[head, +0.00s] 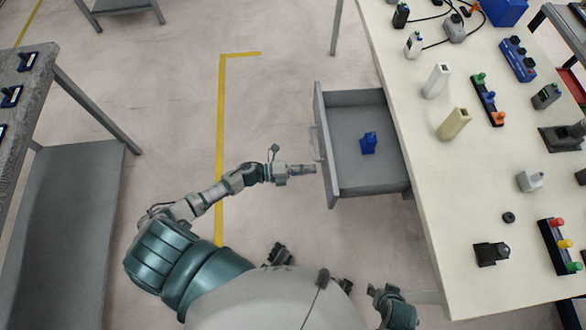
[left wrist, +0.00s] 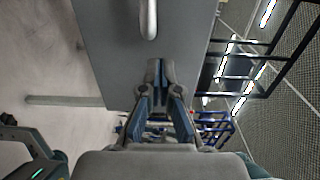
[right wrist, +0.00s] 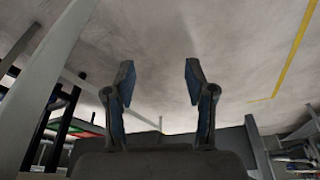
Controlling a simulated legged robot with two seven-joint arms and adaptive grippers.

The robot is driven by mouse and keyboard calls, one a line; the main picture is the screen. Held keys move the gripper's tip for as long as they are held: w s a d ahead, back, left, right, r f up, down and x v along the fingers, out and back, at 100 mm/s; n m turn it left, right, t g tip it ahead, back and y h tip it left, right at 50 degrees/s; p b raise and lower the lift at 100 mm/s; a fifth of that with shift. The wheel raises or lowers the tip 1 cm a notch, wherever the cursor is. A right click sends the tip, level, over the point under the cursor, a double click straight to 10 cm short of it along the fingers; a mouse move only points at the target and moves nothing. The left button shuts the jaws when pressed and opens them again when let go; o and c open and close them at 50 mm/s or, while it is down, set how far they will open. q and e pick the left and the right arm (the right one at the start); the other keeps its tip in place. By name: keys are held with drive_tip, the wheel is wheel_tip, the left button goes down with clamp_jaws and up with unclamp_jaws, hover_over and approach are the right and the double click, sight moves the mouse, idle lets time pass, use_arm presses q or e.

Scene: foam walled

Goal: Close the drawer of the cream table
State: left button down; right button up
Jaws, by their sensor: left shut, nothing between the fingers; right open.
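The cream table (head: 455,205) stands on the right in the head view. Its grey drawer (head: 345,110) is pulled out to the left and holds a small blue object (head: 368,143). The drawer's handle (head: 316,143) is on its front face, and it also shows in the left wrist view (left wrist: 148,18). My left gripper (head: 314,169) is shut and empty, close to the drawer front and a little nearer to me than the handle. Whether it touches the front I cannot tell. My right gripper (right wrist: 160,80) is open and empty over bare floor in the right wrist view.
A grey table (head: 28,95) stands at the left. The floor between the tables is clear, with a yellow line (head: 221,130).

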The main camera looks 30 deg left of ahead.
use_arm(q)
drive_tip(key=shift+x, duration=1.1)
drive_tip(key=shift+w+d, duration=0.1)
drive_tip(key=shift+w, duration=0.15)
drive_tip(key=shift+w+f, duration=0.1)
use_arm(e)
drive_tip(key=shift+w+a, duration=0.3)
drive_tip(key=shift+a, duration=0.2)
use_arm(q)
drive_tip(key=shift+d, duration=0.1)
use_arm(e)
drive_tip(key=shift+d, duration=0.1)
